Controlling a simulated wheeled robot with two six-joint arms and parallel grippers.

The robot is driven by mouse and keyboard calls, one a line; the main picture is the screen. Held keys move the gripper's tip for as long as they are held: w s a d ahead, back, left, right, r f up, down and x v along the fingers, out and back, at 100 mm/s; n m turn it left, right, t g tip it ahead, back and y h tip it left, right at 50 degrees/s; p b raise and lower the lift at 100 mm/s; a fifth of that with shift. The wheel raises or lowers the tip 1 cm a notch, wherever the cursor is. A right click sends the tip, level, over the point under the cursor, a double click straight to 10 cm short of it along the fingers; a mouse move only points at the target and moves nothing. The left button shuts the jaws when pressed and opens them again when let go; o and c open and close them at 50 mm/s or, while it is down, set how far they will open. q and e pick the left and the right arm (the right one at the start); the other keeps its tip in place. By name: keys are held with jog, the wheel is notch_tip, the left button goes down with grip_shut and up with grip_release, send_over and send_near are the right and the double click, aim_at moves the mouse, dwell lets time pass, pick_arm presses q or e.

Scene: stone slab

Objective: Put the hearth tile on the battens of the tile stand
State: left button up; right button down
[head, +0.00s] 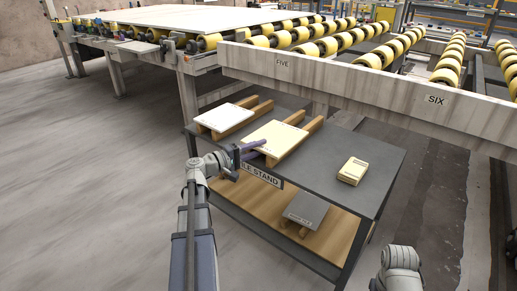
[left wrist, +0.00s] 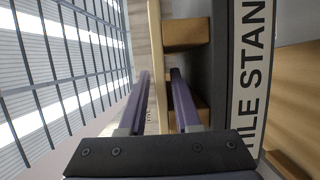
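The tile stand (head: 384,156) is a dark-topped table with wooden battens (head: 313,125) on it. A cream tile (head: 272,137) lies flat across the middle pair of battens; its small lettering is unreadable, so I cannot confirm it is the hearth tile. My left gripper (head: 252,151) is at its near edge. In the left wrist view the left gripper (left wrist: 160,95) has its fingers apart, with the tile's thin pale edge (left wrist: 153,50) between them and a gap to the right finger. Battens (left wrist: 185,35) show beside it. My right gripper is out of view.
A white tile (head: 224,117) lies on the left battens. A small cream block (head: 353,171) sits on the bare right part of the top. A grey piece (head: 306,209) rests on supports on the lower shelf. A beam marked FIVE and SIX (head: 400,93) runs behind.

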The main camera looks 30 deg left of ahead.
pick_arm(q)
jog(key=shift+o, duration=1.2)
jog(key=shift+s, duration=0.1)
jog(key=v, duration=0.7)
jog(key=shift+s, duration=0.25)
